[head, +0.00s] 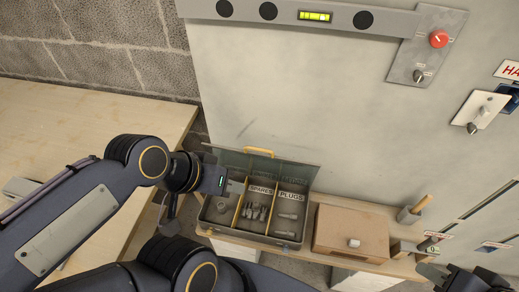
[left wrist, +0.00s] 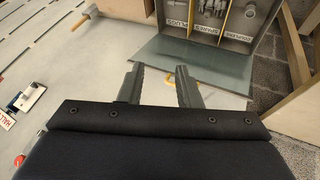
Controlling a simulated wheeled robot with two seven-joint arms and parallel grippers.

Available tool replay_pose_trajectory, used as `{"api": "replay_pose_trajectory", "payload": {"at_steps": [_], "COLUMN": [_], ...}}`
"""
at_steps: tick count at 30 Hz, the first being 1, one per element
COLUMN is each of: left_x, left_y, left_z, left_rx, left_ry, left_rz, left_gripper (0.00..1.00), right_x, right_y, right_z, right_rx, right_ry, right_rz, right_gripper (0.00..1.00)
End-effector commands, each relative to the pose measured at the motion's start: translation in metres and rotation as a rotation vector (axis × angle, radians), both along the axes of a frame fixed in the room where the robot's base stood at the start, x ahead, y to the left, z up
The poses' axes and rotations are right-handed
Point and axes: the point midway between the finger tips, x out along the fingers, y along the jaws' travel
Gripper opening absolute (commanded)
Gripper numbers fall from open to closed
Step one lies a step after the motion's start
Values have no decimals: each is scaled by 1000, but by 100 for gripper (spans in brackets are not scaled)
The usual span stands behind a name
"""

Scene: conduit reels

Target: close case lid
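The case (head: 262,239) stands on a wooden shelf with its lid (head: 290,171) raised and tilted back toward the grey panel. A yellow handle (head: 258,151) is on the lid's upper edge. Inside are yellow dividers and compartments with small grey parts; two labels read SPARES and PLUGS. My left gripper (head: 232,184) is at the left part of the case, in front of the lid. In the left wrist view its fingers (left wrist: 159,72) are apart, with part of the lid (left wrist: 215,65) and the handle between and beyond them; contact is unclear. My right gripper (head: 470,281) is partly visible at the lower right, cut off.
A brown box (head: 351,232) stands right of the case, with wooden-handled tools (head: 414,209) further right. A wooden table (head: 70,125) is at left, below a block wall.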

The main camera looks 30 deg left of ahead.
Motion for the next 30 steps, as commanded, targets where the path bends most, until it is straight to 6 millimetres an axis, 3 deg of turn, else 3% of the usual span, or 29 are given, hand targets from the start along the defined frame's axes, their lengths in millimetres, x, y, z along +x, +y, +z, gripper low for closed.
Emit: {"api": "replay_pose_trajectory", "payload": {"at_steps": [1,4,7,10,15,18,22,26,30], "left_x": [4,22,56,97,164,192,210,215,218], "left_y": [3,13,30,48,69,76,81,82,81], "left_z": [3,15,29,39,38,33,27,20,0], "left_rx": [6,29,70,117,185,211,230,234,233], "left_ry": [12,57,126,199,292,324,345,350,353], "left_rz": [4,26,66,118,205,244,273,281,279], "left_gripper": [24,11,0,0,0,0,0,0,0], "right_x": [0,0,0,0,0,0,0,0,0], "right_y": [0,0,0,0,0,0,0,0,0], "right_z": [1,4,7,11,15,17,18,18,18], "right_rx": [0,0,0,0,0,0,0,0,0], "right_ry": [0,0,0,0,0,0,0,0,0], "right_rz": [0,0,0,0,0,0,0,0,0], "right_gripper": [31,31,31,31,31,31,31,31,31]}}
